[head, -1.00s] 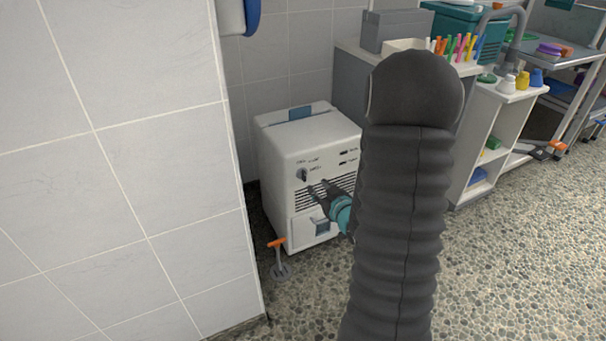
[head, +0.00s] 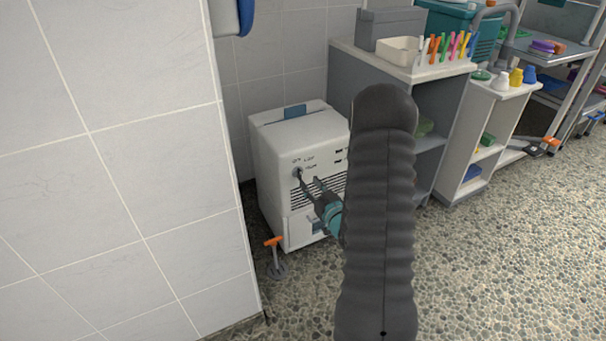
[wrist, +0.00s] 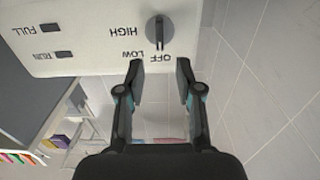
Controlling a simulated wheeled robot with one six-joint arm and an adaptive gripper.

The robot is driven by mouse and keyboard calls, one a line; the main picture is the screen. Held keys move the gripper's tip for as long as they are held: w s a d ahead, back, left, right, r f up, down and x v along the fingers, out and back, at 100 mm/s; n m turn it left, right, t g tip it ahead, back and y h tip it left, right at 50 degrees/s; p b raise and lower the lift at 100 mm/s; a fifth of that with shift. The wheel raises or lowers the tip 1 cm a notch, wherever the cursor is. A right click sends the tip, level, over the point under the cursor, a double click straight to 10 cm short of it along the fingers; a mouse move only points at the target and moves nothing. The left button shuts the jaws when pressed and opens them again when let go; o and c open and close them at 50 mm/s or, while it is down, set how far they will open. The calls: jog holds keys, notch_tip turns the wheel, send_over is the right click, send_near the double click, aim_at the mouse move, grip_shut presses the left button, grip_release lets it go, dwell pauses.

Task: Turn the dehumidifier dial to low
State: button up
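The white dehumidifier (head: 285,140) stands on the floor beside the tiled wall. Its dark dial (wrist: 159,31) shows in the wrist view, with its long grip lined up with the OFF label; LOW and HIGH are printed to the left of OFF in that upside-down view. The dial is small in the head view (head: 297,171). My gripper (wrist: 158,70) is open and empty, its two fingers apart at the panel's edge in the wrist picture, with the dial between and beyond them. In the head view my gripper (head: 308,177) is close in front of the panel, one finger overlapping the dial area.
A tiled wall (head: 130,150) stands close on the left. Open pebbled floor (head: 490,255) lies to the right.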

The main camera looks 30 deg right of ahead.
aim_at(301, 173)
jog(key=shift+w+a, duration=0.15)
jog(key=shift+w, duration=2.8)
grip_shut()
